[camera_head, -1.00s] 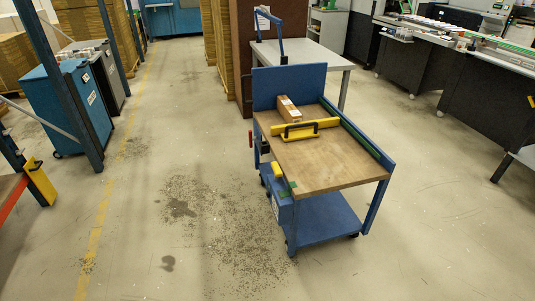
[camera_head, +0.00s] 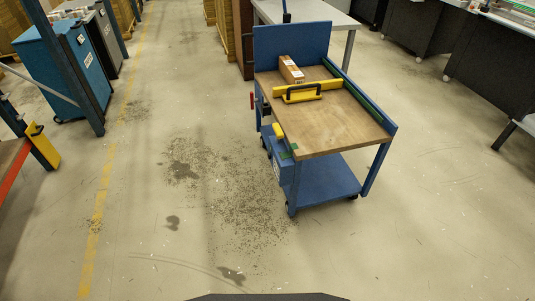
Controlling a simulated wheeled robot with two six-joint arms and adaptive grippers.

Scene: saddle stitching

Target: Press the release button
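A blue cart with a wooden top (camera_head: 335,128) stands ahead, right of centre. A yellow bar with a black handle (camera_head: 303,92) lies across its top, in front of a brown box (camera_head: 291,70). A blue box (camera_head: 283,162) is fixed at the cart's near left, with a small yellow part (camera_head: 278,130) above it. A small red part (camera_head: 252,101) sticks out at the cart's left side. I cannot tell which part is the release button. Neither of my grippers shows.
A grey table (camera_head: 330,18) stands behind the cart. A blue cabinet (camera_head: 65,70) and a rack post stand at the left, with a yellow guard (camera_head: 42,146). Dark machines (camera_head: 480,65) line the right. The floor before the cart is clear.

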